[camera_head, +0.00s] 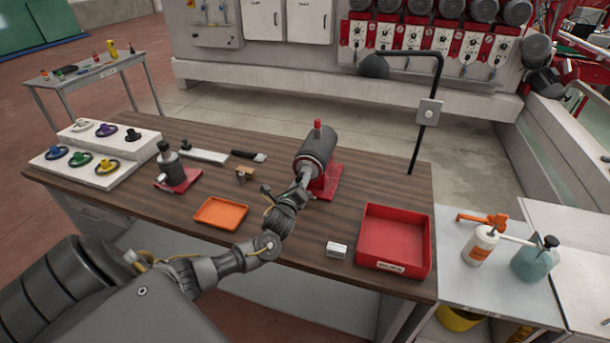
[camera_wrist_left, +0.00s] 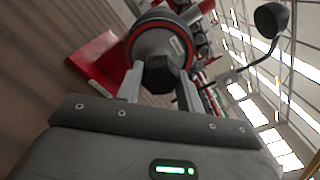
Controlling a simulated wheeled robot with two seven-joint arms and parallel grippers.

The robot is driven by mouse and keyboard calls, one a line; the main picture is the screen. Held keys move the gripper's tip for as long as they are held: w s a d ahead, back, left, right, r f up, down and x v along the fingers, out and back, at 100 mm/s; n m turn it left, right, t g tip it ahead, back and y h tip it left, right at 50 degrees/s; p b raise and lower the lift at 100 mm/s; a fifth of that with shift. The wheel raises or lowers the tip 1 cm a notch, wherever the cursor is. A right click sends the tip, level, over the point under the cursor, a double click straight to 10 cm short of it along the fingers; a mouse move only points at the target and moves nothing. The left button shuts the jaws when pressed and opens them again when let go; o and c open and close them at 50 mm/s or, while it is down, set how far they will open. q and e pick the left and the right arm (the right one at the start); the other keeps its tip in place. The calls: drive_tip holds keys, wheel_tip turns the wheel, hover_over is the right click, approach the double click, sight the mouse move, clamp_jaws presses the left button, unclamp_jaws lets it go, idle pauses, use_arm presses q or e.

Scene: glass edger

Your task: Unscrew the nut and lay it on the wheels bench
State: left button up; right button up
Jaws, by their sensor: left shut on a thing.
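A grey spindle motor (camera_head: 316,150) with a red base stands on the brown wooden bench (camera_head: 372,190), which also carries a rack of wheels. A dark hexagonal nut (camera_wrist_left: 160,74) shows in the left wrist view at the front centre of the motor's round, red-edged face (camera_wrist_left: 160,42). My left gripper (camera_head: 304,172) reaches the motor's near end. In the left wrist view its two fingers (camera_wrist_left: 160,88) are shut on the nut, one on each side. The nut is hidden by my gripper in the head view. My right gripper is not in view.
A white stepped rack (camera_head: 142,150) with several coloured wheels stands at left. An orange tray (camera_head: 221,213), a red bin (camera_head: 421,238), a small white box (camera_head: 336,250) and a dark device on a red base (camera_head: 172,165) stand on the bench. A black lamp arm (camera_head: 436,80) rises behind.

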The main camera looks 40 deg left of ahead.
use_arm(q)
drive_tip(key=n, duration=1.6)
drive_tip(key=shift+n, duration=0.3)
drive_tip(key=shift+s+d, duration=0.25)
drive_tip(key=shift+s, duration=0.45)
drive_tip(key=shift+v, duration=1.7)
drive_tip(key=shift+s, duration=0.1)
drive_tip(key=shift+v, duration=4.95)
